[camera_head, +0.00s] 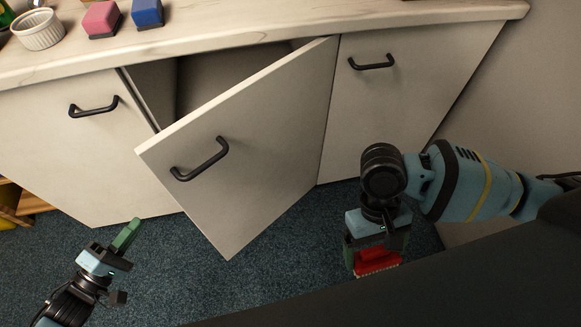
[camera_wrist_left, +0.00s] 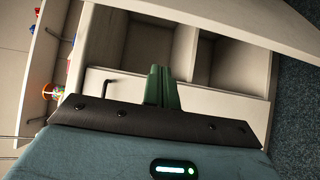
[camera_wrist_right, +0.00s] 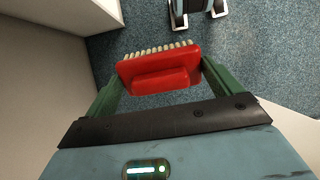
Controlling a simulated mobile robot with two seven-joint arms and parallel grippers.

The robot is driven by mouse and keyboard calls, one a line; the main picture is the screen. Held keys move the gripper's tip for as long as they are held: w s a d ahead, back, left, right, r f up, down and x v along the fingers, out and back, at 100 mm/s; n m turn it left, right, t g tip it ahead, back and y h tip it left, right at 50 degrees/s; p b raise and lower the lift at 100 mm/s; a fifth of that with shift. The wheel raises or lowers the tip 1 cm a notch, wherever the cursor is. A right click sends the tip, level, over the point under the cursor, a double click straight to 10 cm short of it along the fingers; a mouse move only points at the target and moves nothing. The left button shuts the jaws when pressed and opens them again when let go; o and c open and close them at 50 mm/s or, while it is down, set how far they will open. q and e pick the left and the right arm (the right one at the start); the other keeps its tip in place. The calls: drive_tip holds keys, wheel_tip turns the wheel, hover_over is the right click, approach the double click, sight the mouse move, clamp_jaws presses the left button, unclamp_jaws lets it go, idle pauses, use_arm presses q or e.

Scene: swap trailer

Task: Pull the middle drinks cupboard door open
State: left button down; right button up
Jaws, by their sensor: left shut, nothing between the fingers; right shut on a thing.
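The middle cupboard door (camera_head: 250,150) stands partly open, swung out from its hinge side on the right. Its black handle (camera_head: 200,160) is on the left part of the door face. A dark gap shows the cupboard's inside (camera_head: 215,75). My left gripper (camera_head: 128,236) is shut and empty, low over the carpet to the left of the door and apart from it. Its green fingers (camera_wrist_left: 162,87) are together in the left wrist view. My right gripper (camera_head: 372,256) is shut on a red brush (camera_head: 377,260) with pale bristles, also in the right wrist view (camera_wrist_right: 160,72).
The left door (camera_head: 95,150) and right door (camera_head: 400,100) are closed, each with a black handle. On the worktop (camera_head: 230,30) stand a white ramekin (camera_head: 38,32), a pink block (camera_head: 101,20) and a blue block (camera_head: 147,13). Blue carpet (camera_head: 290,240) is clear before the cupboards.

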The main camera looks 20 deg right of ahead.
drive_tip(key=shift+s+f+b, duration=0.1)
drive_tip(key=shift+f+b, duration=0.35)
drive_tip(key=shift+f, duration=0.1)
use_arm(q)
drive_tip(key=w+d, duration=0.4)
drive_tip(key=d, duration=0.4)
drive_tip(key=shift+d, duration=0.3)
use_arm(e)
drive_tip(key=shift+r, duration=0.25)
